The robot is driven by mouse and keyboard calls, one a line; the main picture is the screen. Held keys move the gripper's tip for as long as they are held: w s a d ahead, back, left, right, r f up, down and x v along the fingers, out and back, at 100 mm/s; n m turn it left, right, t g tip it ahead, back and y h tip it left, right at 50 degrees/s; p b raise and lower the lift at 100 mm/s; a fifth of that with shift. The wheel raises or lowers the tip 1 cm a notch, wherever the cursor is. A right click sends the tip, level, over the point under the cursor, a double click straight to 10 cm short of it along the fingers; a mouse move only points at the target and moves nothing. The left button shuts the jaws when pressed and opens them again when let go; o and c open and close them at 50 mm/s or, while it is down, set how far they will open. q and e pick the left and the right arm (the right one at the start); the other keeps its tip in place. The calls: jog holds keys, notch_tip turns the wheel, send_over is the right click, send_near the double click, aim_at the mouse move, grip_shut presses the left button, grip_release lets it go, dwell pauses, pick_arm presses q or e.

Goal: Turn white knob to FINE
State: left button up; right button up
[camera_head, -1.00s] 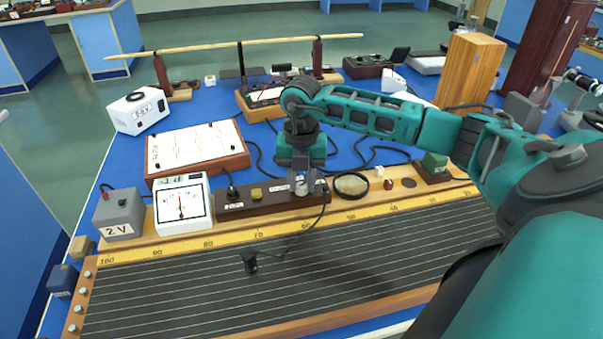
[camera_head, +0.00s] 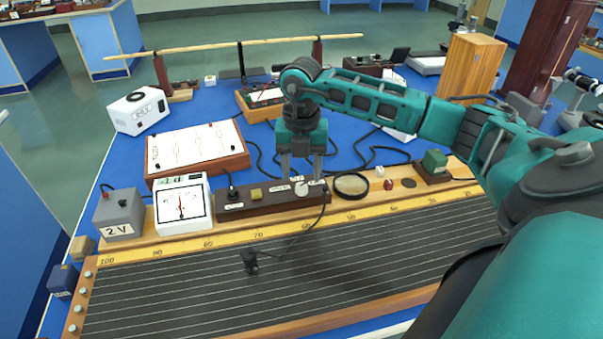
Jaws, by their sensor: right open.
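The white knob (camera_head: 301,189) sits near the right end of a dark brown control box (camera_head: 260,203). Small white label plates lie around the knob; their lettering is too small to read, so I cannot tell which one is FINE or where the knob points. My right gripper (camera_head: 302,176) is open and points down just above the knob, with its fingers spread apart to either side and nothing between them. My left gripper is not in view.
A dial meter (camera_head: 183,204) and a grey 2 V box (camera_head: 119,215) stand to the left. A black cable runs from the box's right end to a black probe (camera_head: 250,262) on the wire board.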

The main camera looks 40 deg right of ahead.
aim_at(302, 185)
notch_tip(302, 185, up, 10)
jog(key=shift+f, duration=0.15)
dwell(0.7)
